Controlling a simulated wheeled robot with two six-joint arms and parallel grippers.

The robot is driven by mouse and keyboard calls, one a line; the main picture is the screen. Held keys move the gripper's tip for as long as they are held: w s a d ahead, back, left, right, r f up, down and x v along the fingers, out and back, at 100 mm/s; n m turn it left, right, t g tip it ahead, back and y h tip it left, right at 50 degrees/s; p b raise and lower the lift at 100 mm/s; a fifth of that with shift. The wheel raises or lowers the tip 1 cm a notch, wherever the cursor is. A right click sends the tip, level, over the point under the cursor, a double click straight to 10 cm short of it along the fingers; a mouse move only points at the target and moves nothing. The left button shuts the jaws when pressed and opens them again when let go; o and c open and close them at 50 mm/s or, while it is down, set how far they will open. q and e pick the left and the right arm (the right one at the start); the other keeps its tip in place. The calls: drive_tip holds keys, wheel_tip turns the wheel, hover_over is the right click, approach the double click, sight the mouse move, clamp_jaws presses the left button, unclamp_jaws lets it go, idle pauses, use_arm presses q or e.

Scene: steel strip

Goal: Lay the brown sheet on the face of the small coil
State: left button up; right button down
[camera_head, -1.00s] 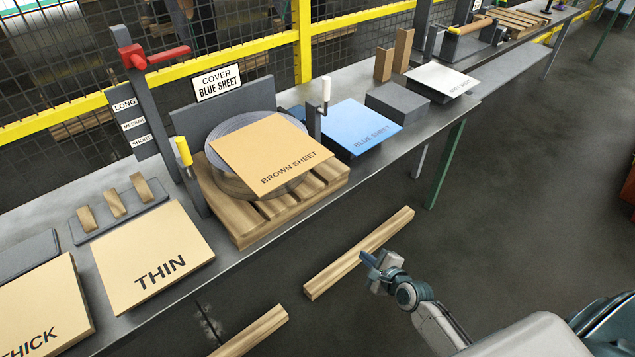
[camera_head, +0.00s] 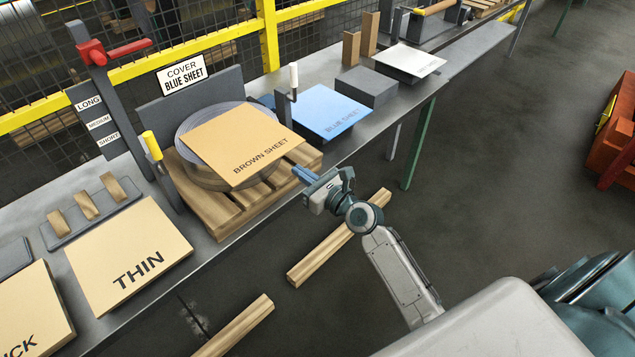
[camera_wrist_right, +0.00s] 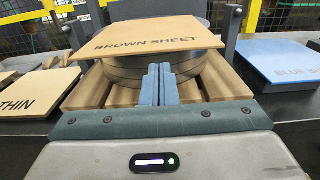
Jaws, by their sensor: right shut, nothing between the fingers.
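The brown sheet (camera_head: 238,143), a tan square printed "BROWN SHEET", lies on top of the small coil (camera_head: 190,168). It covers most of the coil's face; a grey arc of the coil (camera_head: 218,114) shows at the back left, and the sheet's front corner overhangs. The sheet also shows in the right wrist view (camera_wrist_right: 150,36), with the coil's side (camera_wrist_right: 190,66) under it. The coil rests on a wooden pallet (camera_head: 225,212). My right gripper (camera_head: 304,174) is shut and empty, in front of the pallet's right end. My left gripper is out of view.
A blue sheet (camera_head: 328,108) lies to the right, past a white-handled post (camera_head: 293,80). A yellow-handled post (camera_head: 152,147) stands left of the coil. A sign (camera_head: 182,76) reads "COVER BLUE SHEET". A "THIN" board (camera_head: 127,255) lies left. Wooden beams (camera_head: 335,240) are below the bench.

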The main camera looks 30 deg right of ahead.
sight(274, 153)
drive_tip(key=shift+x, duration=2.65)
drive_tip(key=p+x, duration=0.1)
drive_tip(key=x, duration=0.3)
drive_tip(key=shift+w+a, duration=0.1)
drive_tip(key=shift+w, duration=0.15)
drive_tip(key=shift+w+a+f, duration=0.1)
drive_tip(key=shift+w+a, duration=0.05)
drive_tip(key=shift+w, duration=0.3)
drive_tip(key=shift+s, duration=0.1)
